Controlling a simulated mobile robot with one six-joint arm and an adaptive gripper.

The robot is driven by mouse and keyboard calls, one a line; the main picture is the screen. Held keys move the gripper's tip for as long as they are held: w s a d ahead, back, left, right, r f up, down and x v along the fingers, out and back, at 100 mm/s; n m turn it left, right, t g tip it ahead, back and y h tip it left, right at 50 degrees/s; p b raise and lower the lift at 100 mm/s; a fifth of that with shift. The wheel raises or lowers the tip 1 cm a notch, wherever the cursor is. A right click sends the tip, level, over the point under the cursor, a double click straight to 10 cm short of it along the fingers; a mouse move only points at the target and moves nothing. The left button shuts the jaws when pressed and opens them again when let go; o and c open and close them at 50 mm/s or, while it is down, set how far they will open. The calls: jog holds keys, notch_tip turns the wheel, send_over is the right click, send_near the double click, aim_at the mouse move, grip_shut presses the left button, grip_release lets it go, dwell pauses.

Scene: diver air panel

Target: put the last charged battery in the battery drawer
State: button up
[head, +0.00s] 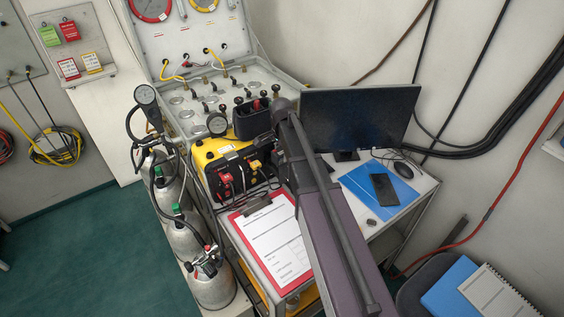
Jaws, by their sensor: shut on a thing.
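My arm crosses the middle of the head view from the bottom edge up to the back of the desk. My gripper is not visible; the arm hides whatever is at its end. I cannot make out a battery in this view. A yellow and black unit (207,152) with red and yellow fittings on its front stands on the desk, left of my arm. I cannot identify the battery drawer; orange-yellow parts (306,300) show low under the desk, partly hidden by the arm.
A red clipboard (272,240) lies in front of the yellow unit. A monitor (357,117), blue folder (362,188) and dark phone (384,189) are right of the arm. Grey gas cylinders (206,288) stand left of the desk. A chair (412,291) is at lower right. Green floor (90,240) is clear at left.

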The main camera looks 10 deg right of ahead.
aim_at(282, 161)
jog(key=shift+f+b, duration=1.9)
jog(key=shift+b, duration=0.05)
jog(key=shift+f, duration=0.2)
jog(key=o, duration=1.1)
jog(key=shift+r, duration=0.1)
jog(key=shift+c, duration=0.2)
jog(key=shift+r, duration=0.15)
notch_tip(282, 161, up, 12)
jog(key=p, duration=1.2)
